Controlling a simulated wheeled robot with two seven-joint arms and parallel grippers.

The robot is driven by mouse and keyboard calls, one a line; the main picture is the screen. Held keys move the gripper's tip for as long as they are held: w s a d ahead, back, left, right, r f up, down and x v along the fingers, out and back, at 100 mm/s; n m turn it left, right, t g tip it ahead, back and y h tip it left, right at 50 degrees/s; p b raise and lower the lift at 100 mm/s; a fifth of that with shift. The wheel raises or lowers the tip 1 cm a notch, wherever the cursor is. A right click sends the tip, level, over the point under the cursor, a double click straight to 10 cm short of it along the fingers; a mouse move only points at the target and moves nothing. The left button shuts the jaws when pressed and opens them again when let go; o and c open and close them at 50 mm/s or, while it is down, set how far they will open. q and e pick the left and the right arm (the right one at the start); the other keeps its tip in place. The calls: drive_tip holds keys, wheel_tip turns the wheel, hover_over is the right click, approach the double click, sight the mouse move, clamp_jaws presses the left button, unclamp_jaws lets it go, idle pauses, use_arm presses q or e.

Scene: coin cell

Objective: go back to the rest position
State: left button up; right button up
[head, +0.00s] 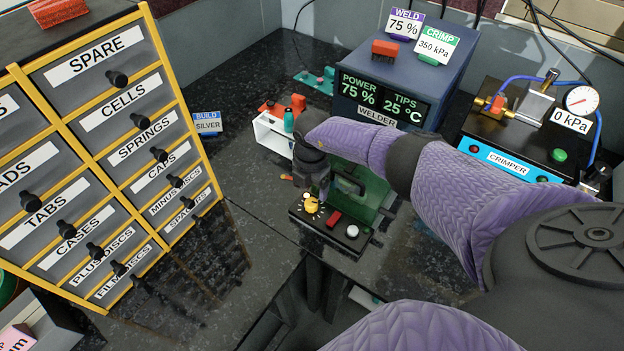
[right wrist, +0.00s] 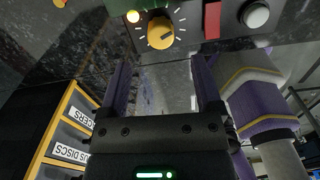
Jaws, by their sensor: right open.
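My right arm, in a purple quilted sleeve, reaches across the bench in the head view. Its gripper (head: 323,190) hangs over the small green welder unit's control box (head: 353,241), close to a yellow knob (head: 311,207). In the right wrist view the two fingers of the same gripper (right wrist: 163,75) are spread apart with nothing between them. The yellow knob (right wrist: 160,31) lies just beyond the fingertips, apart from them in that picture; contact cannot be told in the head view. My left gripper is not in view.
A drawer cabinet (head: 150,120) stands at left. The welder (head: 405,75) and crimper (head: 525,130) stand behind and right of my arm. A white rack (head: 270,132) is left of my wrist. Dark bench (head: 245,225) is clear between cabinet and control box.

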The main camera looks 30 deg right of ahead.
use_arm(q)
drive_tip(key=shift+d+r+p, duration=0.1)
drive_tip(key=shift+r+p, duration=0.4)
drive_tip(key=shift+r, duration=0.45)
use_arm(e)
wheel_tip(320, 180, up, 4)
drive_tip(key=shift+f, duration=0.1)
